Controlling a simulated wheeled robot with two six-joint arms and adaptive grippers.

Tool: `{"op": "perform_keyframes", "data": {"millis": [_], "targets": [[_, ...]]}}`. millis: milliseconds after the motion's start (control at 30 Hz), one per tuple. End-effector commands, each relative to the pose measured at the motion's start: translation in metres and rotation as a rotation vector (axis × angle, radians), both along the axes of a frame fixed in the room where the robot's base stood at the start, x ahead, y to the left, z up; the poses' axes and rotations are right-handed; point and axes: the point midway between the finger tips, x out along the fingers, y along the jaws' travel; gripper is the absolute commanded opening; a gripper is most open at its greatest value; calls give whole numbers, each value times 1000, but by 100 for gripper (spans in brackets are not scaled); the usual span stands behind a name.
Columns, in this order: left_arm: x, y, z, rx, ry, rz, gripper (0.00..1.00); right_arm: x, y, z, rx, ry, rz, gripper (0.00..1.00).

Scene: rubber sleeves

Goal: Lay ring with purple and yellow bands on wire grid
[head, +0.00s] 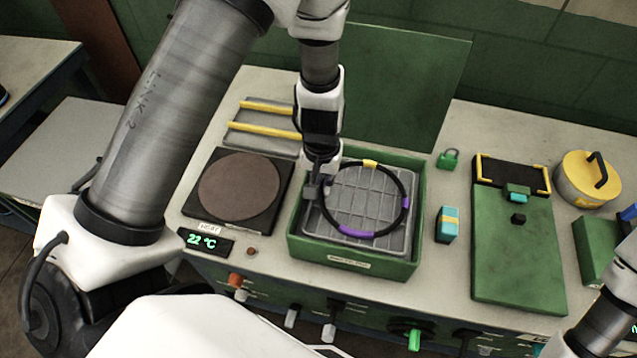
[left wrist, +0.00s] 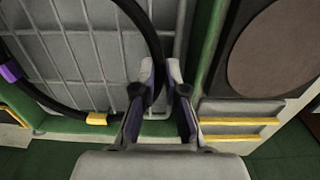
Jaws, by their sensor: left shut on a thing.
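The black ring with purple and yellow bands (head: 357,233) is over the wire grid (head: 398,242) inside an open green box (head: 352,264). My left gripper (head: 318,188) is shut on the left side of the ring. In the left wrist view, the ring (left wrist: 97,119) passes between the fingers of the gripper (left wrist: 162,90), with the grid (left wrist: 82,50) behind it. I cannot tell whether the ring touches the grid or hangs just above it. Only part of my right arm shows at the lower right; its gripper is not in view.
A round brown plate on a black base (head: 238,188) stands left of the box. A tray with yellow rails (head: 262,128) is behind it. The box's green lid (head: 405,85) stands up at the back.

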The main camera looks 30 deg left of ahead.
Motion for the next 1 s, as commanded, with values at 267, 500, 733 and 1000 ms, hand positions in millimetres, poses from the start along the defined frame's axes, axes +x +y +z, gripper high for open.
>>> {"op": "perform_keyframes", "data": {"millis": [267,500,733,1000], "targets": [[0,0,-3,-1,-1,1,32,1,0,-3,0,-3,1,40],[0,0,-3,0,-1,1,36,1,0,-3,0,-2,1,40],[1,0,15,-1,-4,-1,36,1,0,-2,0,-2,1,40],[1,0,80,0,-9,0,36,1,0,-12,0,-2,1,40]]}}
